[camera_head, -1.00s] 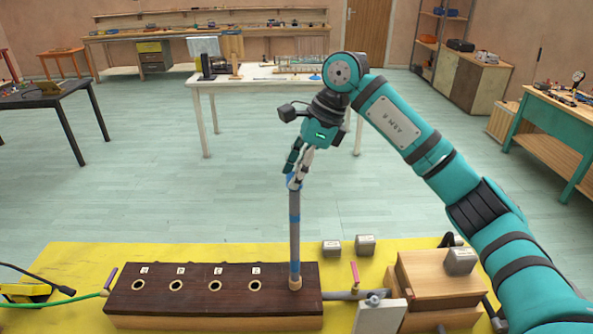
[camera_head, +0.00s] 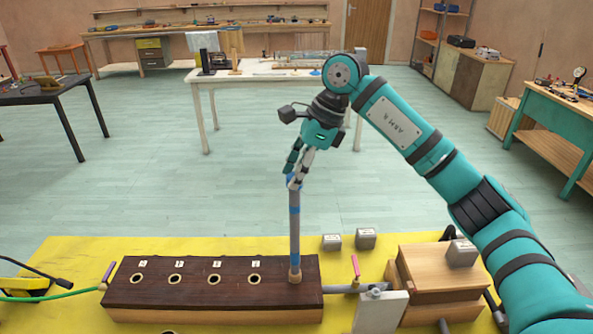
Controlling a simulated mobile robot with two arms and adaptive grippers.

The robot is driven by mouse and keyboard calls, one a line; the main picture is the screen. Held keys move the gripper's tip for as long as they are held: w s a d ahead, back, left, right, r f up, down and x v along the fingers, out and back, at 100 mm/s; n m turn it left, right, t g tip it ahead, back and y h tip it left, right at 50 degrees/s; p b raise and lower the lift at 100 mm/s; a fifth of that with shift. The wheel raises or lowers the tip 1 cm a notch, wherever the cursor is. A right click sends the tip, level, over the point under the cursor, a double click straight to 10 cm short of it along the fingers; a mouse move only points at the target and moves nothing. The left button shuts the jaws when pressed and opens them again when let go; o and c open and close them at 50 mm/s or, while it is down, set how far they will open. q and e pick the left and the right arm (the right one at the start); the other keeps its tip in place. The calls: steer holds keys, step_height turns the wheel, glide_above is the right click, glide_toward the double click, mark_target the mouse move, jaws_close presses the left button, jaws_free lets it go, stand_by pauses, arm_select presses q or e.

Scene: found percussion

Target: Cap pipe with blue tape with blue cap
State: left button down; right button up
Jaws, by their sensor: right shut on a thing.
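A grey pipe with blue tape bands (camera_head: 295,232) stands upright in the rightmost hole of a dark wooden block (camera_head: 200,297). My right gripper (camera_head: 293,181) is at the pipe's top end, its fingers shut on a small blue thing that looks like the blue cap (camera_head: 289,180). The cap is partly hidden by the fingers, and I cannot tell whether it is seated on the pipe or only touching it. My left gripper is not in view.
The block stands on a yellow mat (camera_head: 70,250) and has several empty labelled holes. Two small grey blocks (camera_head: 366,237) lie behind it. To the right are a wooden box (camera_head: 432,268) and a pale plate (camera_head: 380,312). A green hose (camera_head: 50,297) lies at left.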

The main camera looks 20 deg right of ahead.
steer(key=shift+f, duration=0.2)
steer(key=o, duration=0.9)
steer(key=shift+c, duration=0.2)
steer(key=v, duration=1.2)
steer(key=shift+f, duration=0.1)
